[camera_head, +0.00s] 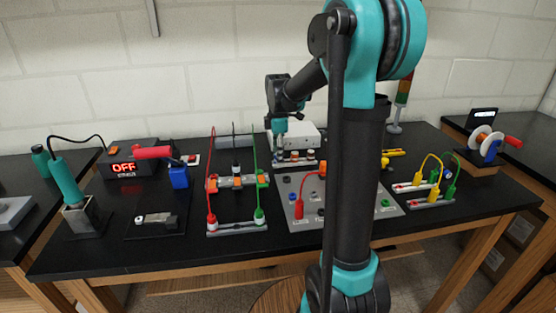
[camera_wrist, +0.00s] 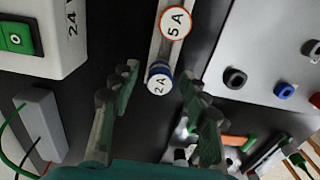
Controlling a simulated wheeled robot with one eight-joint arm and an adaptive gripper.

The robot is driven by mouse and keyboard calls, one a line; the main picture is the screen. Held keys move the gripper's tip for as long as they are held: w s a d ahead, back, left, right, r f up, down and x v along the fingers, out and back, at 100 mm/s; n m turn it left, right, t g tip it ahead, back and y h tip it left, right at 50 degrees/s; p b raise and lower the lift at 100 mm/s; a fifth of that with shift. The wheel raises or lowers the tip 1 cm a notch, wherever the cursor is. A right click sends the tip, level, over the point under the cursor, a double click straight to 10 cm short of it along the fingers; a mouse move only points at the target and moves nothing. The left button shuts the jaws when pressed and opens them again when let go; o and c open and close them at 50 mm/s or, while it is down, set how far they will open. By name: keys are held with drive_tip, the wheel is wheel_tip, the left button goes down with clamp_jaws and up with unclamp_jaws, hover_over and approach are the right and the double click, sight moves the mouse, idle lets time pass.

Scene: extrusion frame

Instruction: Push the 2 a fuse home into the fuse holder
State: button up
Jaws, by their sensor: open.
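The 2 A fuse (camera_wrist: 160,82) has a white face and a blue rim. It stands at the near end of a pale rail-like fuse holder (camera_wrist: 153,45) in the wrist view. My gripper (camera_wrist: 159,74) is open, with one finger on each side of the fuse and a gap to both. A 5 A fuse (camera_wrist: 175,22) with an orange rim sits farther along the holder. How deep the 2 A fuse sits is not clear. In the head view, my gripper (camera_head: 279,145) is small, at the left end of the fuse row, and its fingers are hard to make out.
A white 24 V box (camera_head: 300,134) with a green switch (camera_wrist: 16,38) stands behind the row. A grey panel (camera_head: 380,208) with coloured sockets lies in front. A frame with red, black and green leads (camera_head: 237,181) is to the left.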

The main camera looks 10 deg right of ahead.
drive_tip(key=shift+c, duration=0.5)
clamp_jaws()
drive_tip(key=shift+r, duration=3)
